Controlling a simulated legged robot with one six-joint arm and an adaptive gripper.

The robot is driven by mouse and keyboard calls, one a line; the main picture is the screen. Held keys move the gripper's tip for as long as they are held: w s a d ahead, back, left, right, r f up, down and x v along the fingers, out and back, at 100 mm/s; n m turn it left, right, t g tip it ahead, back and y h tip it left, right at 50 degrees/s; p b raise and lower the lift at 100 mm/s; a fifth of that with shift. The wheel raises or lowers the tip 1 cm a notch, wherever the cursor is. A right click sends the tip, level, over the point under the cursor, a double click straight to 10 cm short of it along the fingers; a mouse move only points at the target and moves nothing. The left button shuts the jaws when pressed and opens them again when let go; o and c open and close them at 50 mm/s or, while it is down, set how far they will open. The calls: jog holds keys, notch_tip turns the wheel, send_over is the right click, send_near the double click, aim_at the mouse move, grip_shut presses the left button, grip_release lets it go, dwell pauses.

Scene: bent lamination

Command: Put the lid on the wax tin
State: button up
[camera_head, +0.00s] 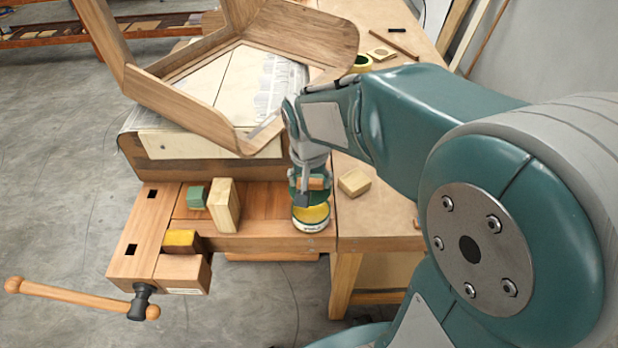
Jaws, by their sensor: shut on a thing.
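The wax tin (311,225) stands upright near the front edge of the workbench. It has a pale label band, and yellow wax shows in its open top. My gripper (309,198) points down right above the tin and is shut on a dark green piece that looks like the lid (294,196). The fingers hide much of the lid, so its exact tilt is hard to tell. The far part of the tin's rim is hidden behind the gripper. I cannot tell whether lid and tin touch.
A pale wood block (224,205) and a green block (196,197) stand left of the tin. A small wood block (354,181) lies to the right. A large bent wooden frame (190,95) rises behind. A yellow block (181,240) sits by the vise (140,301).

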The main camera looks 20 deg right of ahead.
aim_at(311, 208)
jog(key=shift+s+f, duration=0.1)
jog(key=shift+f, duration=2.5)
jog(key=shift+d+f, duration=0.1)
jog(key=shift+f, duration=0.55)
dwell(0.6)
jog(key=o, duration=0.9)
jog(key=shift+c, duration=0.2)
jog(key=shift+r, duration=4.05)
